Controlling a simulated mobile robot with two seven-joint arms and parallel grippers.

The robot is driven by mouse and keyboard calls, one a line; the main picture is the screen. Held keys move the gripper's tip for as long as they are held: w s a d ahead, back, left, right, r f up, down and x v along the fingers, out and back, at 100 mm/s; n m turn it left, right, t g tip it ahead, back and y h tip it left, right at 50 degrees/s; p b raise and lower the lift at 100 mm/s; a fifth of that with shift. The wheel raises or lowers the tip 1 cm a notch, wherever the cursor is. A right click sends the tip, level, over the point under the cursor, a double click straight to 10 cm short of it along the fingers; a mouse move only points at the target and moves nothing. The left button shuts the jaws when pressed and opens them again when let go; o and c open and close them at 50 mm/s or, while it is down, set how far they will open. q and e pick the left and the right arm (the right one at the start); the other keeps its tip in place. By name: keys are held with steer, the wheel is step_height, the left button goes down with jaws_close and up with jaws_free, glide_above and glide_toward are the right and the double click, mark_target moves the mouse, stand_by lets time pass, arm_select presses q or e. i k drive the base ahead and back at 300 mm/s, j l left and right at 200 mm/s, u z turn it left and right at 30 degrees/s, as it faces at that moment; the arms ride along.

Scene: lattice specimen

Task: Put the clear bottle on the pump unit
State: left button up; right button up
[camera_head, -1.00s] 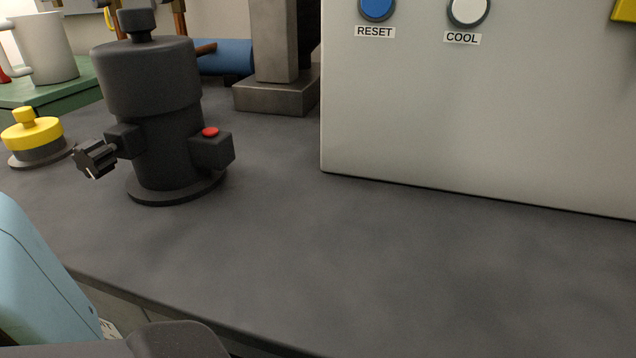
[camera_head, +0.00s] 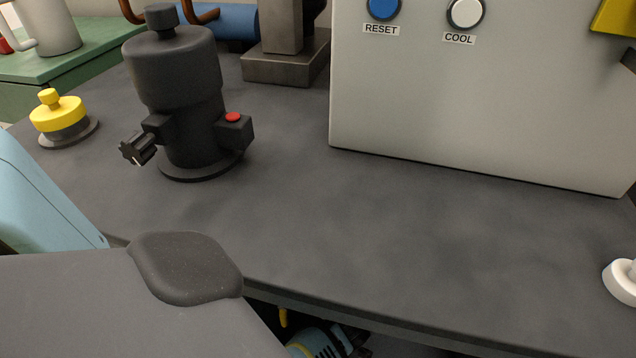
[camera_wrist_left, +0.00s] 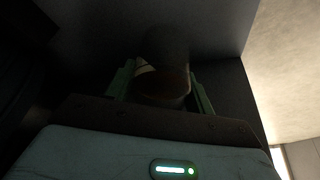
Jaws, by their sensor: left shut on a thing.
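In the left wrist view, my left gripper (camera_wrist_left: 160,82) has its two green fingers on either side of a dark, rounded, brownish see-through thing (camera_wrist_left: 165,65) with a pale mark. It is shut on this thing, which may be the clear bottle; the view is too dark to be sure. No clear bottle shows on the counter in the head view. A black unit (camera_head: 185,100) with a knob and a red button stands upright on the counter, left of centre; it may be the pump unit. My left gripper's fingers and my right gripper do not show in the head view.
A yellow-topped thing (camera_head: 59,115) stands left of the black unit. A white round thing (camera_head: 622,280) is at the right edge. The counter's front middle is clear.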

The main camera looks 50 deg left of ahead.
mark_target(490, 244)
steer(key=k, duration=1)
